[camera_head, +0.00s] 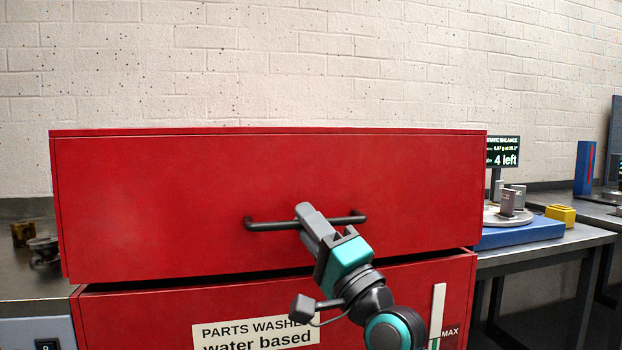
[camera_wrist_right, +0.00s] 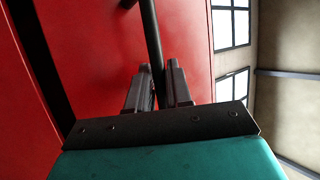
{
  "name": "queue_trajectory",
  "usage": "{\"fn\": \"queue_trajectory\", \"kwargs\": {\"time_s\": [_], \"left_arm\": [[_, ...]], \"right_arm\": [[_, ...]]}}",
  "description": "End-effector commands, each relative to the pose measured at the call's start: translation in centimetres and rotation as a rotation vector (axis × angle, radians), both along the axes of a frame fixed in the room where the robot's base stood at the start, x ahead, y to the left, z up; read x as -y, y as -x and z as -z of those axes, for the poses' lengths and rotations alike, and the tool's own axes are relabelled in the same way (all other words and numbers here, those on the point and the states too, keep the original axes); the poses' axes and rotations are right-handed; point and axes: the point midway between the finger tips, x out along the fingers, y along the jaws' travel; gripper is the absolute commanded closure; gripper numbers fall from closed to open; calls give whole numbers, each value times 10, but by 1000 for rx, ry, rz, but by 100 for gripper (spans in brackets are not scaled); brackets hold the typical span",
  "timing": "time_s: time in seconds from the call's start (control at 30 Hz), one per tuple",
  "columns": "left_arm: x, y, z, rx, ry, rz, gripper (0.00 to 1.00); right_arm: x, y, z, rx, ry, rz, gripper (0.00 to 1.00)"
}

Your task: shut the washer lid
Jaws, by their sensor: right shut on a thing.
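The red washer lid (camera_head: 150,200) stands over the red parts washer body (camera_head: 130,315) in the head view. A dark gap shows between the lid's lower edge and the body. The black bar handle (camera_head: 268,225) runs across the lid's front. My right gripper (camera_head: 303,212) is shut on the handle near its middle. In the right wrist view, the two fingers (camera_wrist_right: 160,88) are on either side of the handle bar (camera_wrist_right: 151,40), with the red lid (camera_wrist_right: 185,45) behind. My left gripper is not in view.
A blue balancing machine (camera_head: 520,233) with a small screen (camera_head: 503,152) and a yellow block (camera_head: 560,214) stand on the right bench. Dark metal parts (camera_head: 43,250) lie on the left bench. A pale brick wall (camera_head: 300,70) is behind.

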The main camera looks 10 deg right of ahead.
Motion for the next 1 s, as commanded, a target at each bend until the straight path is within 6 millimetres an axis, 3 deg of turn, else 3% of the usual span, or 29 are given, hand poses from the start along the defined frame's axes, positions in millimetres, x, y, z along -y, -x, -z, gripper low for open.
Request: {"fn": "queue_trajectory", "kwargs": {"time_s": [0.03, 0.2, 0.7, 0.73, 0.9, 1.0], "left_arm": [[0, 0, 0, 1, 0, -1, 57], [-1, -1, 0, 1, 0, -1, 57], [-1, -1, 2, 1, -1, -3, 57], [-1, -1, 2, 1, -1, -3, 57], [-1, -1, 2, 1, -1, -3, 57], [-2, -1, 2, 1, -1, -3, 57]], "right_arm": [[1, -3, 10, -7, 6, 1, 100], [1, -4, 25, -5, 4, 2, 100], [0, -4, 36, -15, 7, -1, 100], [0, -4, 36, -15, 7, -1, 78], [-1, -4, 36, -15, 7, -1, 62], [-1, -4, 36, -14, 6, -1, 60]]}}
